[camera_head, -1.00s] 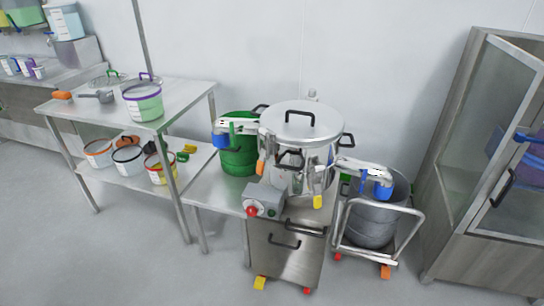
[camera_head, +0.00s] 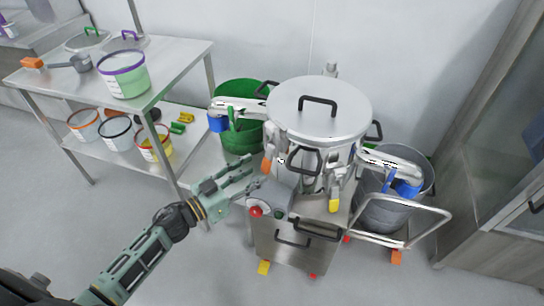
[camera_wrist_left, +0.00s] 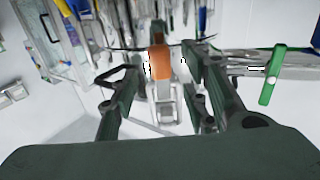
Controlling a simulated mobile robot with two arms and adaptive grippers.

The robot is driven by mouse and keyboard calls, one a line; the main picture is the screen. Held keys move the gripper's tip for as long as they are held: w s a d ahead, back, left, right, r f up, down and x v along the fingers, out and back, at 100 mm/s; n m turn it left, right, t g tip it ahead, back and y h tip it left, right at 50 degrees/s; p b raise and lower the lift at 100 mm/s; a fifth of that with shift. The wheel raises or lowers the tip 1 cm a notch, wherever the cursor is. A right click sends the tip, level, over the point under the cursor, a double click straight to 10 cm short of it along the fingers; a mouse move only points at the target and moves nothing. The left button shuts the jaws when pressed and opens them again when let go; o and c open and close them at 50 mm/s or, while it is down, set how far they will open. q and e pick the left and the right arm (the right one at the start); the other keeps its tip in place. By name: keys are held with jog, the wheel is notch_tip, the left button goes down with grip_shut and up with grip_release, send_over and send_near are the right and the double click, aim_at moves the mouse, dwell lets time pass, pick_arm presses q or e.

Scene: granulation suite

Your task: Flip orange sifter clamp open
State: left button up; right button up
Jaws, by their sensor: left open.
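The steel sifter (camera_head: 320,110) with its black-handled lid stands on a steel cabinet. My left gripper (camera_head: 250,175) is open and reaches in from the lower left, close to the orange clamp. In the left wrist view, the orange clamp tip (camera_wrist_left: 160,57) lies between the open fingers (camera_wrist_left: 160,75), with its metal body below. I cannot tell whether a finger touches it. My right gripper is not in view.
A grey control box with a red button (camera_head: 256,211) sits just below my left gripper. A green bucket (camera_head: 238,130) stands behind, left of the sifter. A grey bin (camera_head: 382,212) on a trolley is at right. A shelf table (camera_head: 185,52) with buckets stands at left.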

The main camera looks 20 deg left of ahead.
aim_at(264, 166)
pick_arm(q)
jog(key=x, duration=0.6)
jog(key=shift+d, duration=0.1)
grip_shut()
dwell(0.5)
